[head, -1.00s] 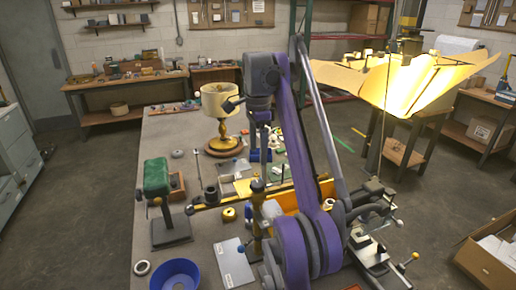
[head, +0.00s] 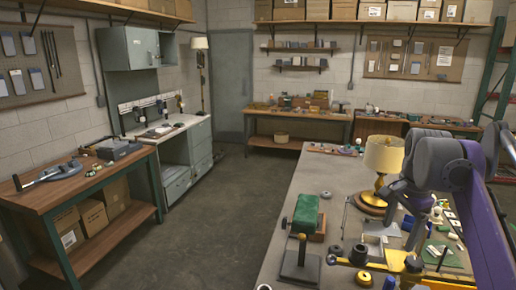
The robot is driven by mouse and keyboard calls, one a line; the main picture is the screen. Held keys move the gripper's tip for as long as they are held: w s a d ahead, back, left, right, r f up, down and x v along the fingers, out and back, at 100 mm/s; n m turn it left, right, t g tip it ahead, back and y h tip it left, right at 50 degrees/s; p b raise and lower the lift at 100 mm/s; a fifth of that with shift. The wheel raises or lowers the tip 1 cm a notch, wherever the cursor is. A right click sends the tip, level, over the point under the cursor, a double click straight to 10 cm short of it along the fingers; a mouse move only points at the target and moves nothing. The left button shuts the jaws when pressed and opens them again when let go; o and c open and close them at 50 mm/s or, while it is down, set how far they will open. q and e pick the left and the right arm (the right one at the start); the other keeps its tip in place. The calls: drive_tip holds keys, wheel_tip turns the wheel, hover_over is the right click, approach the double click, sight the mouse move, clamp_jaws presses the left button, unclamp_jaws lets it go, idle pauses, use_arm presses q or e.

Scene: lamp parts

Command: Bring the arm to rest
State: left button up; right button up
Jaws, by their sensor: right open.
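My right arm comes in at the right edge, purple and grey, its wrist bent down over the workbench. The right gripper (head: 414,236) points downward just right of the table lamp and is open; I see nothing held in it. The lamp has a cream shade (head: 384,154) and a brass stem on a round wooden base (head: 373,199), and stands upright on the grey workbench (head: 307,182). The arm's wrist partly overlaps the lamp's right side in the picture. My left gripper is not in view.
On the workbench, a green cushion-like block on a stand (head: 306,214) is left of the lamp. A yellow bar tool (head: 398,262) and small parts crowd the near right. A wooden side bench (head: 75,170) stands at left; the floor between is clear.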

drive_tip(key=s+a+f+n+t, duration=0.1)
drive_tip(key=s+a+f+n, duration=0.4)
drive_tip(key=f, duration=0.3)
drive_tip(key=s+a+f+n+t, duration=0.2)
drive_tip(key=s+a+f+n, duration=0.3)
drive_tip(key=s+f, duration=0.3)
drive_tip(key=s+a+f+n+t, duration=0.1)
drive_tip(key=s+a+f+n, duration=0.4)
drive_tip(key=f, duration=0.5)
drive_tip(key=shift+s+a+n+t+y, duration=0.3)
drive_tip(key=shift+s+a+t, duration=0.1)
drive_tip(key=shift+s+a, duration=0.45)
